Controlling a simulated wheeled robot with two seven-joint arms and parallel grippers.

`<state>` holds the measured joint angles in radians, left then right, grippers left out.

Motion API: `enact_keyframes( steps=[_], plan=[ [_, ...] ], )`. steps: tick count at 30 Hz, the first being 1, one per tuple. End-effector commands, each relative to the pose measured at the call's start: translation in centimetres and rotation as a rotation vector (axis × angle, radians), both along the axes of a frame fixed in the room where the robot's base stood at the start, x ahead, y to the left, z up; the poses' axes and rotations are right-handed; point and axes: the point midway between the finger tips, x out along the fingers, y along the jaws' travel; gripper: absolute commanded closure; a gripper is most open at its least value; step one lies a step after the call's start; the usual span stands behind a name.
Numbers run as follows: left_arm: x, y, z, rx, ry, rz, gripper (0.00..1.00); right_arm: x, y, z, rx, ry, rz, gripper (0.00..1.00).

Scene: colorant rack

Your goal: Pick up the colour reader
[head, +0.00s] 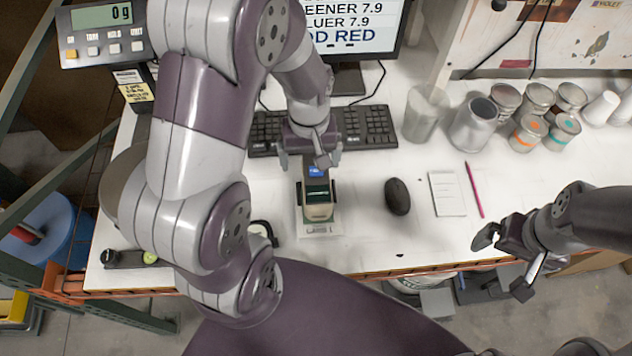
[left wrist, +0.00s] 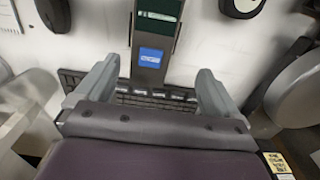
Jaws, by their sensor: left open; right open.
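The colour reader (head: 318,202) stands on a pale base (head: 320,227) on the white desk, in front of the keyboard. It has a dark green and cream body and a blue screen. My left gripper (head: 308,162) is open at its screen end, pointing down. In the left wrist view, the reader (left wrist: 154,22) runs in from the top, and its blue screen lies between the spread fingers of my left gripper (left wrist: 155,75). I cannot tell how far below the fingertips it is. My right gripper (head: 505,262) is open and empty near the desk's front right edge.
A keyboard (head: 368,127) lies behind the reader, a black mouse (head: 397,196) to its right. A notepad (head: 447,193) and pink pencil (head: 474,190) lie further right. Several cans (head: 506,98) and a clear beaker (head: 426,110) stand at the back right. A scale display (head: 103,30) is top left.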

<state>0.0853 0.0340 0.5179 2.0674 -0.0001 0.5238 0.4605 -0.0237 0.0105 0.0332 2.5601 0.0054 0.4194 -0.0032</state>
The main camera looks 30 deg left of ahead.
Motion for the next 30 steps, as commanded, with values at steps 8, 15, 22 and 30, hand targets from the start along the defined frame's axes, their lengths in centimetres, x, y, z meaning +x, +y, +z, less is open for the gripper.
enact_keyframes(
  steps=[8, 15, 22, 30],
  plan=[
    [-0.6, -0.7, -4.3, 0.0, 0.004, -0.001, 0.04, 0.0, 0.0, 1.5, 0.0, 0.0, -0.001, 0.0],
    [-0.5, -0.7, -5.7, 0.0, -0.002, -0.001, 0.04, 0.0, 0.0, 1.5, 0.0, 0.0, 0.0, 0.0],
    [-0.5, -0.7, -5.7, 0.0, -0.002, -0.002, 0.53, 0.0, 0.0, 1.5, 0.0, 0.0, -0.001, 0.0],
    [-0.4, -0.7, -5.6, 0.0, -0.004, -0.002, 1.0, 0.0, 0.0, 1.5, 0.0, 0.0, 0.0, 0.0]
  ],
)
